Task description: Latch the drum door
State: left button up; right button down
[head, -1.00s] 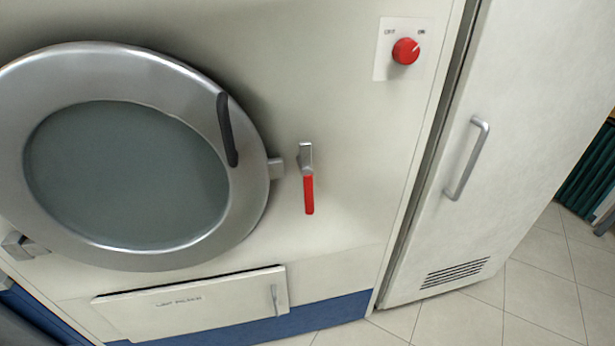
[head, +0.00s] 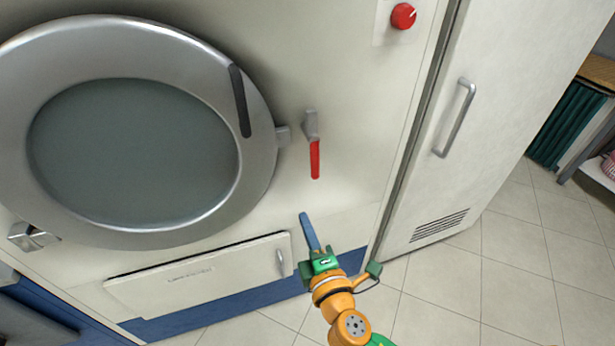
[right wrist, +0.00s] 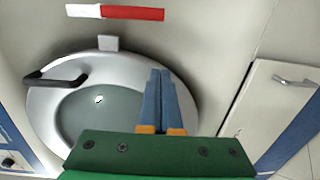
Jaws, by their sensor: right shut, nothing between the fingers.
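The round drum door (head: 255,190) has a silver ring and a grey-green window. It lies against the machine front, with a dark handle (head: 240,100) on its right side and a small catch tab (head: 283,136) at its right edge. The latch lever (head: 314,158) has a red grip hanging down from a grey pivot, just right of the tab and apart from it. My right gripper (head: 305,218) is shut and empty, its blue fingers below the lever and not touching it. The right wrist view shows the fingers (right wrist: 162,75) together and the red lever (right wrist: 130,13) beyond. My left gripper is out of view.
A lint panel (head: 200,275) with a small handle is below the door. A red knob (head: 403,16) is at upper right. A tall cabinet door with a silver handle (head: 455,118) stands to the right. Tiled floor (head: 500,270) is clear at lower right.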

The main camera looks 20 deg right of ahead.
notch_tip(320, 180, up, 2)
jog(key=shift+s+r+t, duration=0.1)
jog(key=shift+r+t, duration=0.15)
jog(key=shift+t, duration=0.15)
jog(key=w+d+p, duration=0.2)
jog(key=w+d, duration=0.2)
jog(key=w, duration=0.7)
